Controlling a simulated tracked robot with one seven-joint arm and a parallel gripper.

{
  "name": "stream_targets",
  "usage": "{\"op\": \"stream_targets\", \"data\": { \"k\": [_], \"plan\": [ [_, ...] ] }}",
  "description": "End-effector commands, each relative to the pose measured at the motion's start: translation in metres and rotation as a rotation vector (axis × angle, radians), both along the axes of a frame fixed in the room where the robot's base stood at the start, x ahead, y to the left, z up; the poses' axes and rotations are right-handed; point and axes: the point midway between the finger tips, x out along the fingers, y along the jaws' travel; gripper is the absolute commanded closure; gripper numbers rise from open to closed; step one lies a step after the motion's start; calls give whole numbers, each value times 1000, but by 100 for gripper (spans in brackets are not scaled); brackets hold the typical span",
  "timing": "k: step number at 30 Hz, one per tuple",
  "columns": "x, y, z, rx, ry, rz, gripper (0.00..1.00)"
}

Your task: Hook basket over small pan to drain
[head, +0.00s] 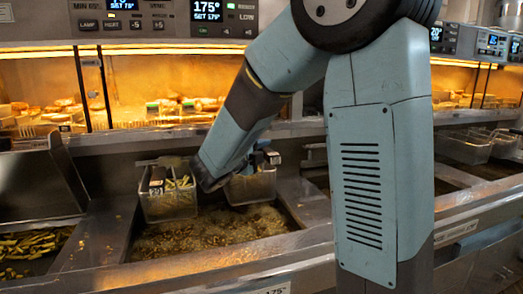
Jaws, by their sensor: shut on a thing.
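A wire basket (168,208) with pale fries in it hangs at the left end of a pan of bubbling oil (205,240). Its bottom is near the oil; I cannot tell whether it touches. My gripper (184,167) is by the top of this basket, shut on it, mostly hidden behind my wrist. A second basket (252,188) is just right of my wrist, at the back of the same pan, partly covered by my arm. I cannot tell whether either basket is hooked on a rail.
A tray of fries (35,243) lies at the lower left beside a steel partition (40,180). Lit shelves of food (180,105) run along the back. More baskets (465,147) stand at the right. My arm covers the middle right.

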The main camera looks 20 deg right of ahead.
Motion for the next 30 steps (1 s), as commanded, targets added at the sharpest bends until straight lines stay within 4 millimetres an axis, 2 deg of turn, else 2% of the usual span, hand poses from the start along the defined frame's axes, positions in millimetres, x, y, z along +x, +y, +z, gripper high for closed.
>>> {"op": "stream_targets", "data": {
  "k": [24, 25, 30],
  "plan": [
    [0, -1, -9, 0, 0, 0, 100],
    [0, -1, -9, 0, 0, -1, 67],
    [0, -1, -9, 0, 0, -1, 51]
  ]
}}
